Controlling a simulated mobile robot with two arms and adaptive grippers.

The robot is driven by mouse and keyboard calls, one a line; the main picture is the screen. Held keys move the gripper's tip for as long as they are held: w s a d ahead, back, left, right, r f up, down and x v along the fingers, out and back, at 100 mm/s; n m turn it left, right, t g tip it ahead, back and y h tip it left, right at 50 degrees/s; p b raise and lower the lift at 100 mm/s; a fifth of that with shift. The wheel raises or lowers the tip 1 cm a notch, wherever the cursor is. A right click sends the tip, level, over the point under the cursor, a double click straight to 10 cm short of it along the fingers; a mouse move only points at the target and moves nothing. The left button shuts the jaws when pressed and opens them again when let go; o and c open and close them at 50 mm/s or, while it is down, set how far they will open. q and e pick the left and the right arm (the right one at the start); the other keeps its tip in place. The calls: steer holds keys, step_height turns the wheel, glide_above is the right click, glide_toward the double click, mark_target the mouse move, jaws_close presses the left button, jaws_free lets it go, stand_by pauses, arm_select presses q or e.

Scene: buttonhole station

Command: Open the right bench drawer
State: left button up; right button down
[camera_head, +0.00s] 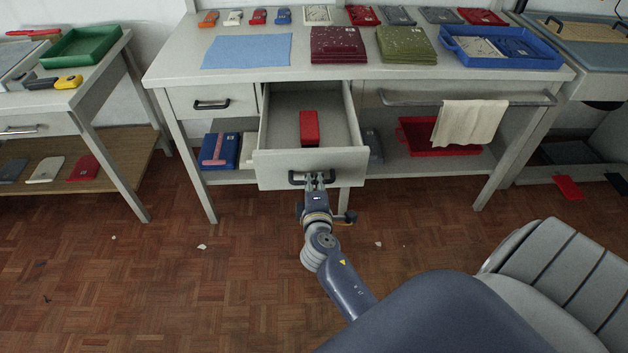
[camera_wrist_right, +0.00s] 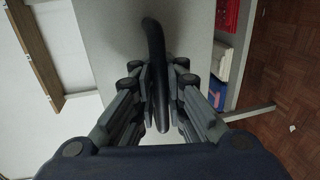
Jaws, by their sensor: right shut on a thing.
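The right bench drawer (camera_head: 311,165) is pulled well out from the bench in the head view. A red block-like item (camera_head: 309,128) lies inside it on the drawer floor. My right gripper (camera_head: 315,180) is shut on the black drawer handle (camera_head: 297,179) at the middle of the drawer front. In the right wrist view the fingers sit on both sides of the handle (camera_wrist_right: 153,38). My left gripper is in neither view.
The bench top (camera_head: 185,68) bears a blue mat (camera_head: 247,51), folded cloths and a blue tray (camera_head: 499,60). A closed left drawer (camera_head: 185,101) is beside the open one. A rail with a cream towel (camera_head: 468,124) is at the right. The floor in front is mostly clear.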

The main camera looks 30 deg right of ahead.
steer(key=shift+r, duration=0.1)
steer(key=c, duration=1.7)
jaws_free()
steer(key=shift+o, duration=0.2)
steer(key=v, duration=0.7)
steer(key=shift+s+a, duration=0.15)
steer(key=shift+a, duration=0.05)
